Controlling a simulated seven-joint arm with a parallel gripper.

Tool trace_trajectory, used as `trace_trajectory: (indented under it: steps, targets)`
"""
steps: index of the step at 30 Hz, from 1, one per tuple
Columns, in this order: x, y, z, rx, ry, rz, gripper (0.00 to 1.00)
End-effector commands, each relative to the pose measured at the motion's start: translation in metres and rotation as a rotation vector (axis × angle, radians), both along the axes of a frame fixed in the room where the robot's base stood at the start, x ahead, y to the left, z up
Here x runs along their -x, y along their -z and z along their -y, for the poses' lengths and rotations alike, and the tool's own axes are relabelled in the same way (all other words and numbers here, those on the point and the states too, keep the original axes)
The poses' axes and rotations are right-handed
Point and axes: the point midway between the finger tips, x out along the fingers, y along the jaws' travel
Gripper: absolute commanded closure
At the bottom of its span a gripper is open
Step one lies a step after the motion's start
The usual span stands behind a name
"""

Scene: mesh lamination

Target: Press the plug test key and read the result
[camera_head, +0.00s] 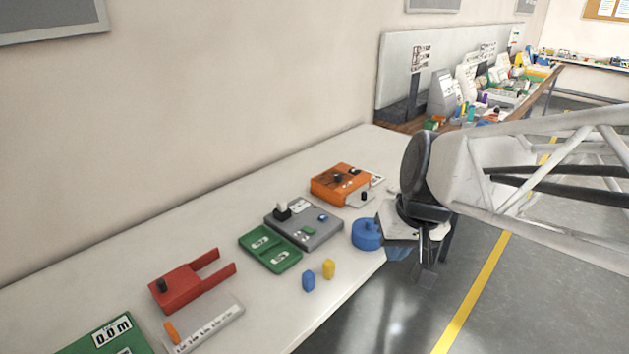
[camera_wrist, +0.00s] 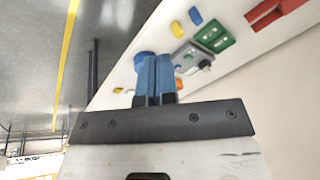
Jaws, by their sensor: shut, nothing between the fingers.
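A grey box (camera_head: 312,236) lies on the white table, with a white block on a black base (camera_head: 283,210) at its back left corner, probably the plug. On its top are a small blue part (camera_head: 322,217) and a green patch (camera_head: 308,230); I cannot tell which is the test key. The box also shows in the wrist view (camera_wrist: 184,52). My gripper's blue fingers (camera_wrist: 154,76) are together and empty. In the head view, my gripper (camera_head: 398,254) is at the table's front edge, right of the box and apart from it.
A blue round piece (camera_head: 366,234) stands between the box and my gripper. An orange box (camera_head: 341,184) lies behind, a green tray (camera_head: 270,249) to the left. Small blue (camera_head: 308,281) and yellow (camera_head: 329,269) blocks stand in front. A red bracket (camera_head: 188,288) is farther left.

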Motion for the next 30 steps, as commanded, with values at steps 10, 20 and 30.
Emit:
trace_trajectory:
  steps: [10, 20, 30]
  targets:
    - [-0.081, 0.001, -0.024, -0.118, -0.054, 0.03, 1.0]
    - [-0.159, 0.011, -0.045, -0.216, -0.087, 0.075, 1.0]
    - [-0.24, 0.032, -0.062, -0.302, -0.103, 0.131, 1.0]
